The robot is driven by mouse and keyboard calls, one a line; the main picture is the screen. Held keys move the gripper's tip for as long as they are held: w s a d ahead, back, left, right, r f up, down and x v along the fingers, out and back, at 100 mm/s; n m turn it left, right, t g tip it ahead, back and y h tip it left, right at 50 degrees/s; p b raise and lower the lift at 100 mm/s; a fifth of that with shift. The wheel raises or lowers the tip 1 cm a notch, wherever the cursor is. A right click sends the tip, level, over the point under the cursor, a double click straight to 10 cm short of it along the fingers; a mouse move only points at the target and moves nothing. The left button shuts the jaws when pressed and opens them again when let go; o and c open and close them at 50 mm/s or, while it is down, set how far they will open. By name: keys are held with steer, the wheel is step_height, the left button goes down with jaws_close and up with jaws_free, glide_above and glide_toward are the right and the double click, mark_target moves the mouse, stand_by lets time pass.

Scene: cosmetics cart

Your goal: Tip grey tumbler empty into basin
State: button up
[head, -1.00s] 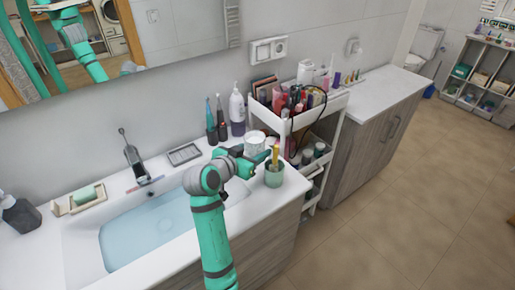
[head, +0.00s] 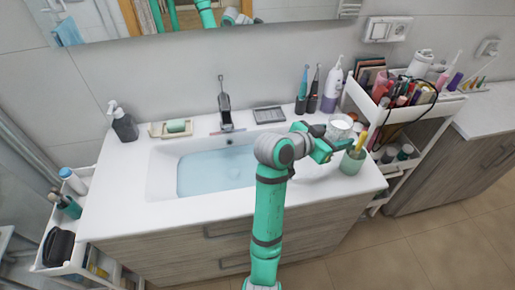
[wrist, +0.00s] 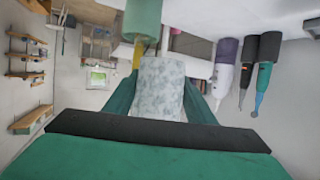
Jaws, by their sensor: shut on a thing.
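The grey tumbler (wrist: 162,88), pale with a mottled pattern, is between the two green fingers of my gripper (wrist: 160,104) in the wrist view, and the gripper is shut on it. In the head view my gripper (head: 338,146) is over the counter to the right of the basin, and the tumbler's pale round top (head: 341,123) shows just behind it. The tumbler looks about upright; its contents are not clear. The basin (head: 160,178) holds light blue water and lies to the left of my gripper.
A green cup (head: 352,163) with a yellow brush stands close in front of my gripper. The tap (head: 225,105) rises behind the basin. A loaded cart (head: 450,103) stands at the right.

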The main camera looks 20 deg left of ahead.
steer(key=s+a+f+n+y, duration=0.2)
steer(key=a+f+n+y, duration=0.2)
steer(key=a, duration=0.5)
steer(key=s+a+f+n+t+y, duration=0.1)
steer(key=s+a+f+n+y, duration=0.1)
steer(key=a+f+n+y, duration=0.3)
steer(key=a+f+y, duration=0.1)
steer(key=a+f, duration=0.1)
steer(key=a, duration=0.2)
steer(key=shift+s+a+f+t, duration=0.25)
steer(key=shift+a+f+t, duration=0.05)
steer(key=shift+f, duration=0.1)
steer(key=shift+a, duration=0.15)
steer(key=shift+s+a+r+n+t+h, duration=0.15)
steer(key=shift+a+n+t+h, duration=0.15)
steer(key=shift+n, duration=0.35)
steer(key=shift+s+a+r+n+t+h, duration=0.2)
steer(key=shift+a+n, duration=0.25)
steer(key=shift+n, duration=0.15)
steer(key=shift+s+a+r+n+t+h, duration=0.1)
steer(key=shift+s+a+n+t+h, duration=0.2)
steer(key=shift+n, duration=0.35)
steer(key=shift+w+a, duration=0.1)
steer(key=shift+w, duration=0.05)
steer(key=shift+a+r+n, duration=0.2)
steer(key=shift+a+n, duration=0.05)
steer(key=shift+n, duration=0.15)
